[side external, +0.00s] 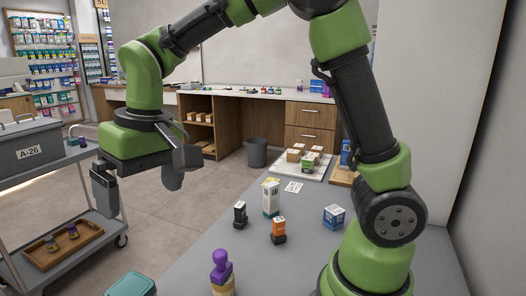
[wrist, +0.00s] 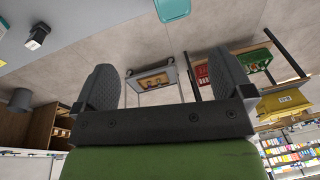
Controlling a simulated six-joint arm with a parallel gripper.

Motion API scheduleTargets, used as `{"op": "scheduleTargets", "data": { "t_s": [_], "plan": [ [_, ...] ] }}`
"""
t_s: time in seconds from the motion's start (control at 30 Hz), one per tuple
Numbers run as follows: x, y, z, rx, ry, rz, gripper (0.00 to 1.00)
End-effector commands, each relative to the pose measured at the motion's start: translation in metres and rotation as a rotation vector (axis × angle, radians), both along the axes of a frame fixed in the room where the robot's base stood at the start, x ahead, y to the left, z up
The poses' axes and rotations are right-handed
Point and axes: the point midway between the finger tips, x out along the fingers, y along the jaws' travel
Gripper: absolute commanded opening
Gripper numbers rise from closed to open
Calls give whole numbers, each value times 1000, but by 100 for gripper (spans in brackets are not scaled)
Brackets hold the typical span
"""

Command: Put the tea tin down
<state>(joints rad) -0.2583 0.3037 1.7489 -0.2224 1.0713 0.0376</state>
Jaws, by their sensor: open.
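My gripper (side external: 140,196) is at the left in the side external view, high above the floor between the grey trolley and the grey counter. Its two fingers stand wide apart with nothing between them. In the wrist view my gripper (wrist: 164,64) is open too, with floor and trolley showing between the fingers. I cannot tell for sure which thing is the tea tin. On the counter stand a tall white box (side external: 271,198) and a blue-and-white box (side external: 334,216). The trolley's wooden tray (side external: 42,268) holds two small jars (side external: 73,231) with dark purplish tops.
Black (side external: 240,214), orange (side external: 279,229) and purple (side external: 221,266) stamp-like things stand on the counter (side external: 212,235). A white board (side external: 310,172) with small boxes lies farther back. A teal-topped container (side external: 133,285) is at the bottom edge. A grey case marked A-26 (side external: 30,150) sits on the trolley.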

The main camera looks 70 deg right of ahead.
Motion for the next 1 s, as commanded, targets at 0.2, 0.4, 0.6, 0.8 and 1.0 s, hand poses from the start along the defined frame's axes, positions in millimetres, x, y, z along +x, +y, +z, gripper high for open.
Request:
{"op": "scheduleTargets", "data": {
  "t_s": [0.2, 0.4, 0.6, 0.8, 1.0],
  "plan": [
    [-67, -37, 55, 90, -181, -108, 98],
    [-127, -56, 66, 147, -332, -193, 98],
    [-158, -62, 60, 174, -420, -240, 98],
    [-164, -63, 58, 178, -437, -249, 98],
    [-164, -63, 58, 178, -436, -248, 98]
  ]
}}
